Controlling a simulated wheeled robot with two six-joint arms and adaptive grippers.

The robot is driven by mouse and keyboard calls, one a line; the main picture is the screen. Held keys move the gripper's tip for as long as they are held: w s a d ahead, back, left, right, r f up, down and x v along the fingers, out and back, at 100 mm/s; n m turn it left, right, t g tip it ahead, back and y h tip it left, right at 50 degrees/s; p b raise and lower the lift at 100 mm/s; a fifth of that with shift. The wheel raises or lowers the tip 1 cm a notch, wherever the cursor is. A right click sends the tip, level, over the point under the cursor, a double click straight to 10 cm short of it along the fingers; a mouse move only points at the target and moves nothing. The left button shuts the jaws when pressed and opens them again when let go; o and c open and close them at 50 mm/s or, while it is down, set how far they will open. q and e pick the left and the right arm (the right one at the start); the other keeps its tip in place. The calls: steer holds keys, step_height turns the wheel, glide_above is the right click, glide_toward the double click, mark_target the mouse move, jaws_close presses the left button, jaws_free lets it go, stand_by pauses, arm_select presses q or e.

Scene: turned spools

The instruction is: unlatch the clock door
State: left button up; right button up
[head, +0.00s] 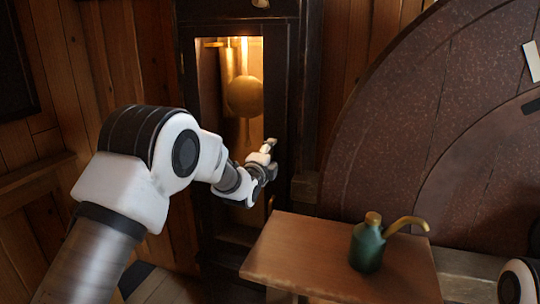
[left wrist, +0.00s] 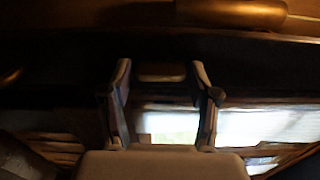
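The clock (head: 283,80) is a tall dark wooden case at the back, with a lit tall opening in its front. Inside it a round brass pendulum bob (head: 245,97) shows. My left gripper (head: 270,157) is at the right side of the opening, in front of the dark door frame. In the left wrist view its two fingers stand apart. A small brownish block (left wrist: 161,73), perhaps the door latch, lies between the fingertips with a gap on each side. The gripper hides part of the frame in the head view. My right gripper is not in view.
A wooden table (head: 300,262) stands in front of the clock at the right, bearing a green oil can (head: 368,247) with a brass spout. A large reddish-brown wheel (head: 400,130) fills the right side. Plank walls (head: 95,60) stand behind.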

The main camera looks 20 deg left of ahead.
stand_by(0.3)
arm_select(q)
steer(key=s, duration=1.2)
steer(key=shift+a, duration=0.2)
steer(key=s+a+f+n+g+p, duration=0.1)
steer(key=s+f+g, duration=0.4)
steer(key=f, duration=1)
steer(key=s+f+n+g+p, duration=0.15)
steer(key=s+f, duration=0.45)
steer(key=f, duration=0.9)
steer(key=s+f+n+g, duration=0.25)
steer(key=s+f, duration=0.35)
steer(key=s, duration=0.4)
steer(key=s+f+n+g, duration=0.2)
steer(key=s+f+g, duration=0.3)
steer(key=s, duration=0.4)
steer(key=s+f+n+g, duration=0.1)
steer(key=s+n+g, duration=0.3)
steer(key=s+n, duration=0.8)
steer(key=shift+s+a+f+y, duration=0.3)
steer(key=shift+s+a+f, duration=0.05)
steer(key=shift+s, duration=0.6)
